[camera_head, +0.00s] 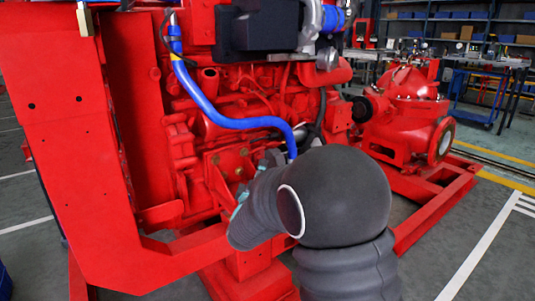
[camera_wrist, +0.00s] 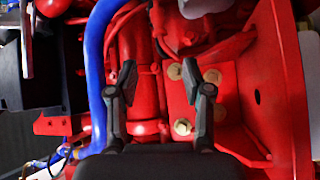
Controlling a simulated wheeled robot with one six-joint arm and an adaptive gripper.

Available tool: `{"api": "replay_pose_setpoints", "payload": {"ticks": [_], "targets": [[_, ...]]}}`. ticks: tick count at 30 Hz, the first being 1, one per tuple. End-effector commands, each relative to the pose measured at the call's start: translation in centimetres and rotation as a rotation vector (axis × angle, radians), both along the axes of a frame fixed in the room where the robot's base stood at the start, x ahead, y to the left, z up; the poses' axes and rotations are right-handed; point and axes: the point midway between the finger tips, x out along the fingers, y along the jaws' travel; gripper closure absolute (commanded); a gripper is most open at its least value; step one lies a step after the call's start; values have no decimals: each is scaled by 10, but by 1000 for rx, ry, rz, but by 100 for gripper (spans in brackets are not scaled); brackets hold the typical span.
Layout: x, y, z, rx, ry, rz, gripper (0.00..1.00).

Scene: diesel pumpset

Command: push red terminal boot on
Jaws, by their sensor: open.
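My gripper (camera_wrist: 157,76) is open in the wrist view, its two dark fingers apart with nothing between them. Behind the fingers is the red side of the diesel engine (camera_wrist: 135,45), with brass-coloured bolt heads (camera_wrist: 183,126) beside the right finger. In the head view my arm reaches to the lower side of the engine (camera_head: 265,92) and hides much of the gripper. I cannot pick out the red terminal boot against the red engine in either view. A grey part (camera_wrist: 205,7) shows at the wrist view's top edge, only partly in view.
A blue hose (camera_head: 215,115) runs down the engine close to my gripper; it also passes left of the fingers in the wrist view (camera_wrist: 94,70). A red pump (camera_head: 405,105) stands at the right on the red base frame (camera_head: 440,205). Open floor lies at the lower right.

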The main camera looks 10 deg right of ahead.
Motion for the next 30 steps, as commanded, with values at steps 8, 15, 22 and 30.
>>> {"api": "replay_pose_setpoints", "payload": {"ticks": [8, 15, 22, 30], "targets": [[8, -3, -8, -86, -29, -63, 50], [41, -15, 0, -84, -30, -62, 50], [81, -29, 10, -83, -30, -61, 50], [118, -41, 19, -83, -29, -60, 50]]}}
